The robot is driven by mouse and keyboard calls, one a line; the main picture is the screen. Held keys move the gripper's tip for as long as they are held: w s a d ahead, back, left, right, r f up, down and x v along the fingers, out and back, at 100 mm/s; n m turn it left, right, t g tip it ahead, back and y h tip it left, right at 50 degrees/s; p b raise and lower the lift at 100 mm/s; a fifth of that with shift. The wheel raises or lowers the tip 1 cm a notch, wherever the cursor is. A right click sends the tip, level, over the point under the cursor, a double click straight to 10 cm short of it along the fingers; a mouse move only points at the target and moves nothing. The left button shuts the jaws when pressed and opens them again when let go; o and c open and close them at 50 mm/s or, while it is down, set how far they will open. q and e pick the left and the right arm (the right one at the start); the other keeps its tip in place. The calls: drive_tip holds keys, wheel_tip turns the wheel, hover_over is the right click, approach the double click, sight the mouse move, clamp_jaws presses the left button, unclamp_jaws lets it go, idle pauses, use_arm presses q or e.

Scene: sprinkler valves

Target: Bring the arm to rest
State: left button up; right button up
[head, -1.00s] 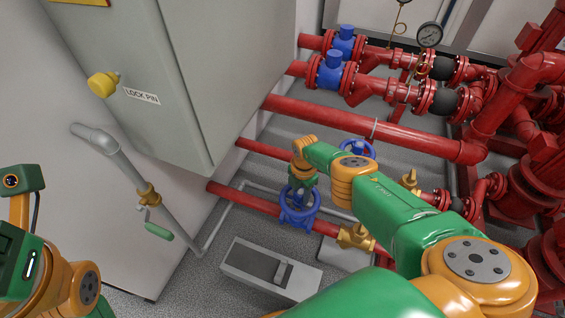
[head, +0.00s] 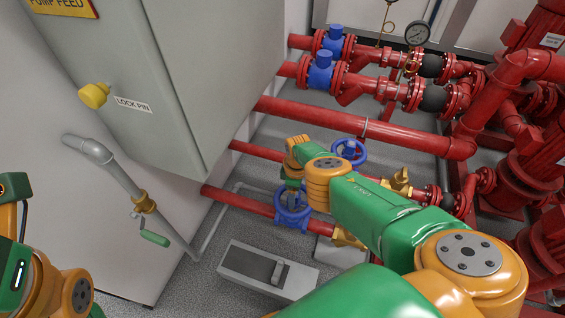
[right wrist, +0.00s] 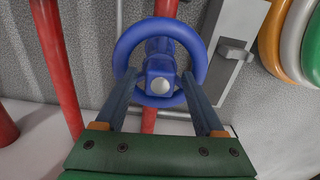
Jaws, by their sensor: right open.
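My right arm comes in from the lower right of the head view and reaches over the pipes. Its gripper (head: 291,187) points down at a blue handwheel (head: 293,212) on the low red pipe and is partly hidden by the wrist. In the right wrist view the gripper (right wrist: 160,82) is open, with one finger on each side of the hub of the blue handwheel (right wrist: 126,42). The fingers overlap the rim in the picture; I cannot tell whether they touch it. My left arm shows at the left edge of the head view; its gripper is out of view.
A second blue handwheel (head: 350,152) stands just behind my right wrist. A grey cabinet (head: 165,90) with a yellow knob (head: 94,95) is at left, above a grey pipe with a green lever (head: 154,238). A grey floor box (head: 245,268) lies in front. Red pipes crowd the right.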

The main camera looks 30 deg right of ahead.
wheel_tip(320, 180, up, 6)
drive_tip(key=p, duration=0.5)
drive_tip(key=shift+r, duration=0.25)
drive_tip(key=shift+f, duration=0.35)
